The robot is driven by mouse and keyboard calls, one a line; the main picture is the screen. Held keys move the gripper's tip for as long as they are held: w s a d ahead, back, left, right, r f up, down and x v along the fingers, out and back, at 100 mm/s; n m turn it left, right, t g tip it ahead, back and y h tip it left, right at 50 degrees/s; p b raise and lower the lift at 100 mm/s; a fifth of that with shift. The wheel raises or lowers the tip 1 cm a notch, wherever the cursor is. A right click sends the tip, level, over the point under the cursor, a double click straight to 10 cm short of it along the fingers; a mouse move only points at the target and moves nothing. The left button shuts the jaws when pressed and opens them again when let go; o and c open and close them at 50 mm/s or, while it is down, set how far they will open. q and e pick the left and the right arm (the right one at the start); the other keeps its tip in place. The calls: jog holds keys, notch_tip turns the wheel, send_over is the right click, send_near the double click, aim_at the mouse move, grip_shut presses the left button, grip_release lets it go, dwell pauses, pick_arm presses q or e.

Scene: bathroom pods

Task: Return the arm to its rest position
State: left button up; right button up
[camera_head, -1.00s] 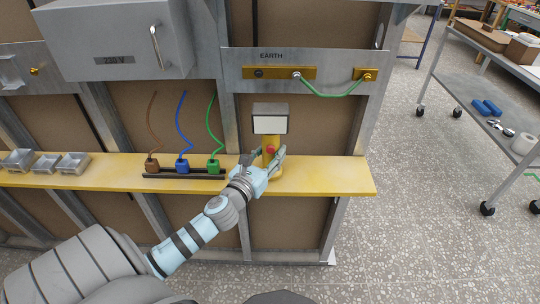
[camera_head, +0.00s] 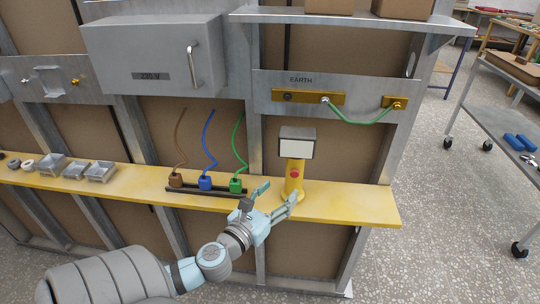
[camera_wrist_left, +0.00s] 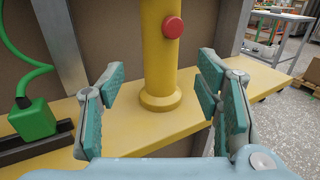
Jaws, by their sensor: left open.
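My left gripper (camera_head: 273,197) is open and empty at the front of the yellow shelf, its fingers pointing toward the yellow post of a device (camera_head: 294,172). In the left wrist view the two teal-padded fingers (camera_wrist_left: 155,100) stand apart, with the yellow post (camera_wrist_left: 158,60) and its red button (camera_wrist_left: 173,27) beyond the gap. The post stands upright on the shelf and carries a grey head with a pale screen (camera_head: 296,148). My left arm reaches in from the lower left. My right gripper is not in view.
The yellow shelf (camera_head: 350,203) runs along the frame. Brown, blue (camera_head: 206,183) and green (camera_head: 236,185) plugs sit in a dark rack left of the gripper. Metal trays (camera_head: 101,172) lie further left. A grey cabinet (camera_head: 150,58) hangs above. A cart (camera_head: 500,120) stands right, with open floor between.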

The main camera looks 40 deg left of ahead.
pick_arm(q)
jog(key=shift+s+d, duration=0.2)
jog(key=shift+s, duration=0.75)
jog(key=shift+s+d, duration=0.2)
jog(key=shift+s, duration=0.75)
